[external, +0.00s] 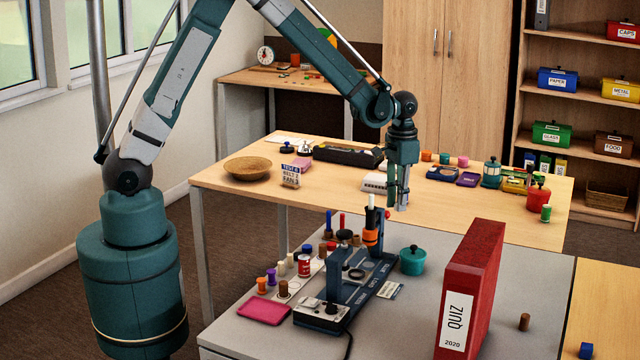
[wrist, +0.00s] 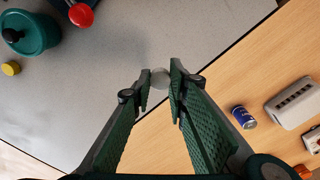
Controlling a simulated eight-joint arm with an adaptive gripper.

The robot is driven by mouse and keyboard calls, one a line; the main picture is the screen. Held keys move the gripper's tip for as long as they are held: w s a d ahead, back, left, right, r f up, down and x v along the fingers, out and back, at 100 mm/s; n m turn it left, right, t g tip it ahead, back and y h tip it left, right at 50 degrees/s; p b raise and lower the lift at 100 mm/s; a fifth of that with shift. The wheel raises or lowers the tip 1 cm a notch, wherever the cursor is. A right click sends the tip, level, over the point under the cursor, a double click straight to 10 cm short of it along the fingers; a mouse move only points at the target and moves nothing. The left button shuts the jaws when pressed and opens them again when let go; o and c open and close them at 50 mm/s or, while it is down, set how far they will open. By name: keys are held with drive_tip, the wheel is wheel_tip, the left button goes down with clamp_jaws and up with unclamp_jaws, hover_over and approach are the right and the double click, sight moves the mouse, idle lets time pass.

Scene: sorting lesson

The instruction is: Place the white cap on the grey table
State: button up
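My gripper (external: 397,200) hangs pointing down near where the wooden table meets the grey table (external: 455,225).
A dark blue press (external: 345,285) and a teal pot (external: 413,260) stand on the grey table. A red lever knob (wrist: 80,14) and a yellow cap (wrist: 11,68) are near. A red QUIZ binder (external: 472,290) stands upright at right. Grey surface between pot and table edge is bare.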

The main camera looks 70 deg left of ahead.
drive_tip(key=w+a+n, duration=0.3)
drive_tip(key=a, duration=0.8)
drive_tip(key=w+a+r+n+p, duration=0.1)
drive_tip(key=w+a+n, duration=0.2)
drive_tip(key=a, duration=0.8)
drive_tip(key=w+a+r+n, duration=0.1)
drive_tip(key=w+a+n, duration=0.2)
drive_tip(key=a, duration=0.8)
drive_tip(key=shift+w+a+n, duration=0.1)
drive_tip(key=shift+w+n, duration=0.3)
drive_tip(key=shift+n, duration=0.3)
drive_tip(key=a+n, duration=0.4)
drive_tip(key=a, duration=1)
drive_tip(key=shift+s+r+p, duration=0.2)
drive_tip(key=shift+s+p, duration=0.1)
drive_tip(key=shift+p, duration=0.05)
drive_tip(key=shift+f+b, duration=0.6)
drive_tip(key=shift+f, duration=2.55)
drive_tip(key=shift+d+f, duration=0.1)
drive_tip(key=shift+f+b, duration=0.35)
drive_tip(key=shift+f, duration=1.4)
